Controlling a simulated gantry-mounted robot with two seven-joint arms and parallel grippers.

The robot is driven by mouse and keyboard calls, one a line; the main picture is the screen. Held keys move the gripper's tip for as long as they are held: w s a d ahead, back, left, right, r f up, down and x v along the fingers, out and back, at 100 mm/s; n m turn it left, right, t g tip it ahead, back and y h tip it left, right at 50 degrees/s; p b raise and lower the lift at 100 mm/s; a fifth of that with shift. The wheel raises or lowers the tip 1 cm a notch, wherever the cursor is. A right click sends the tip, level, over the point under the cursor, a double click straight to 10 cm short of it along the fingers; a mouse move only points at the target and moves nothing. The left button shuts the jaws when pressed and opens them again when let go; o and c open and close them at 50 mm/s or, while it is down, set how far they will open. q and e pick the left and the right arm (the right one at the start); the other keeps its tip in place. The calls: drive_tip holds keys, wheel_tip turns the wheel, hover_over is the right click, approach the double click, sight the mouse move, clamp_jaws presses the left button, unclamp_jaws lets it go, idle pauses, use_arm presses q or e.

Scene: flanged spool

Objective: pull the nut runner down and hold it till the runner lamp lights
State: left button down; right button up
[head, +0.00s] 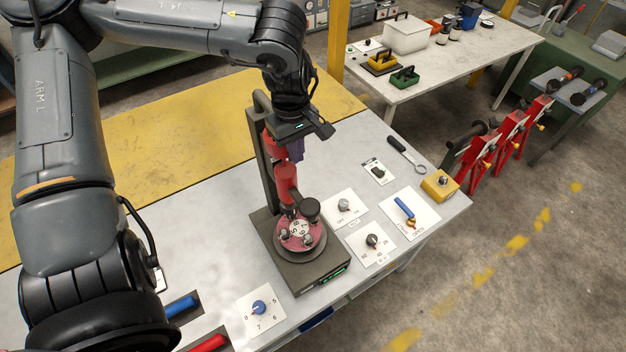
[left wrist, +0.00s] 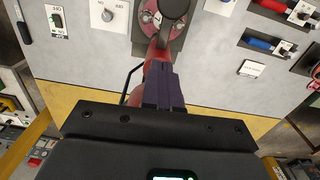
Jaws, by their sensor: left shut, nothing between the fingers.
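The red nut runner (head: 286,183) stands upright on a dark stand (head: 262,165), above a round flanged spool (head: 300,236) with several nuts on its reddish face. My left gripper (head: 296,152) is shut and empty at the upper part of the runner, its dark purple fingers pointing down. In the left wrist view the shut fingers (left wrist: 165,90) lie over the red runner (left wrist: 158,55), hiding part of it; I cannot tell whether they touch. A green strip (head: 335,274) shows on the stand's base; I cannot tell whether it is the runner lamp. My right gripper is out of view.
Knob and switch panels, one with a blue lever (head: 404,209), lie right of the stand. A yellow box (head: 440,185) and a wrench (head: 406,153) are near the right edge. A blue dial panel (head: 260,308) is at the front.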

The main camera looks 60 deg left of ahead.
use_arm(q)
drive_tip(key=shift+w+a+r, duration=0.1)
drive_tip(key=shift+w+r, duration=0.1)
drive_tip(key=shift+r, duration=0.25)
drive_tip(key=p, duration=0.3)
hover_over(298, 205)
drive_tip(key=w+a, duration=0.2)
drive_tip(key=a, duration=0.1)
wheel_tip(298, 205, down, 12)
drive_tip(key=shift+d+f, duration=0.15)
drive_tip(key=shift+f, duration=0.85)
